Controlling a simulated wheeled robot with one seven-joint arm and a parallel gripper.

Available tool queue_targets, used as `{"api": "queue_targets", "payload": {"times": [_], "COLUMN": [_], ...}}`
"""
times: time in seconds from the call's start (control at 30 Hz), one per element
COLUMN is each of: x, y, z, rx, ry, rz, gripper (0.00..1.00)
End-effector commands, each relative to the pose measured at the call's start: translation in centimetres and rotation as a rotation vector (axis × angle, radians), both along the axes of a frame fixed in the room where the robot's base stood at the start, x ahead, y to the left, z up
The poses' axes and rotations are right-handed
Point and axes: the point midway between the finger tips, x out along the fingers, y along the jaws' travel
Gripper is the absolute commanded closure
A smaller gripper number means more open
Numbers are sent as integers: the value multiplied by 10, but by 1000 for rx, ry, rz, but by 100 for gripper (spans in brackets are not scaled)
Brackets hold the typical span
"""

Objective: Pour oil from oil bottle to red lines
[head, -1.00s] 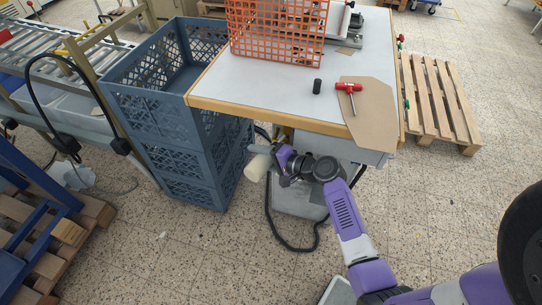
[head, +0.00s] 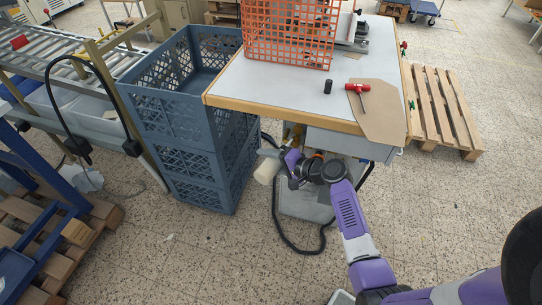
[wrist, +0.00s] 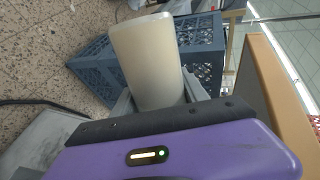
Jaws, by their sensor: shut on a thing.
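My gripper (head: 279,158) is shut on a pale, cream-coloured bottle (head: 265,172), which I take to be the oil bottle. It hangs tilted in front of the table, below the level of the tabletop. In the wrist view the bottle (wrist: 148,62) fills the upper middle, between the grey fingers (wrist: 200,87). Its spout is not clear in either view. I see no red lines in these frames. No liquid is seen flowing.
The table (head: 270,85) holds an orange mesh crate (head: 288,30), a black cylinder (head: 328,87), a red-handled tool (head: 358,88) and a brown sheet (head: 380,112). Stacked blue crates (head: 190,150) stand left of it. A pallet (head: 440,105) lies at right. Floor in front is open.

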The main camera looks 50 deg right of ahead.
Motion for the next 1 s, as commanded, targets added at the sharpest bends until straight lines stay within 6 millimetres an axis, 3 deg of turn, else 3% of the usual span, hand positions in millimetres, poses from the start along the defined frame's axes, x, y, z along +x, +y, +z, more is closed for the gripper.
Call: {"api": "queue_targets", "payload": {"times": [0.63, 1.0], "x": [-2, -3], "y": [46, 67], "z": [-8, -27], "rx": [-46, -156], "ry": [-3, -9], "rz": [1, 1], "gripper": [100, 100]}}
